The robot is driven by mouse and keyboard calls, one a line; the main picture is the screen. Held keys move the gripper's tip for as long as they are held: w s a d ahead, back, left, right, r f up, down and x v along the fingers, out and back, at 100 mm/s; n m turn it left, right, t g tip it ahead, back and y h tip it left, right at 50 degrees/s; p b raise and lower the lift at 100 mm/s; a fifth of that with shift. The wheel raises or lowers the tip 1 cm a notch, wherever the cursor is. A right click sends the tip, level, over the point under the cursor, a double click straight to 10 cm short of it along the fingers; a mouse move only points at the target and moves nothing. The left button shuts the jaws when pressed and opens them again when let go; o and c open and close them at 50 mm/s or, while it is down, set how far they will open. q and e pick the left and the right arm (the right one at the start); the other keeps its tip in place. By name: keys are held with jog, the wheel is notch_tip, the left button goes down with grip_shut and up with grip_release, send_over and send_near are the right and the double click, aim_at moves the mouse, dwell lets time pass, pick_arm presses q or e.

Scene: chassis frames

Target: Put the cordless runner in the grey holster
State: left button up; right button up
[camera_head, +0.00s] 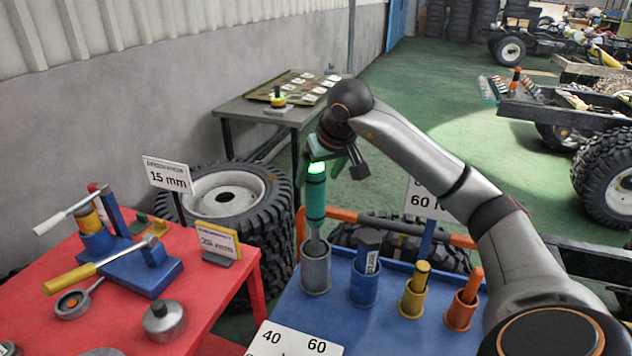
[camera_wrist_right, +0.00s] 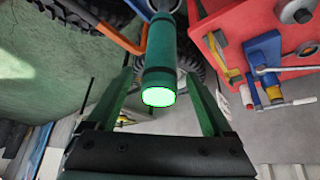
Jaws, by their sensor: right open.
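The cordless runner (camera_head: 315,200) is a green cylinder with a glowing green cap and a thin grey shaft below. It stands upright, its shaft end inside the mouth of the grey holster (camera_head: 316,272) on the blue table. My right gripper (camera_head: 334,166) is open at the runner's top. In the right wrist view the runner (camera_wrist_right: 160,58) lies between the two green fingers (camera_wrist_right: 157,76), with visible gaps on both sides. The depth of the shaft inside the holster is hidden. My left gripper is not in view.
Blue (camera_head: 365,285), yellow (camera_head: 413,297) and orange (camera_head: 462,308) holsters stand in a row to the right, each holding a tool. A red table (camera_head: 215,295) with tools is at the left. A sign (camera_head: 290,342) is at the front.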

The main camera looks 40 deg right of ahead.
jog(key=v, duration=0.8)
jog(key=shift+r, duration=0.3)
jog(key=shift+s, duration=0.1)
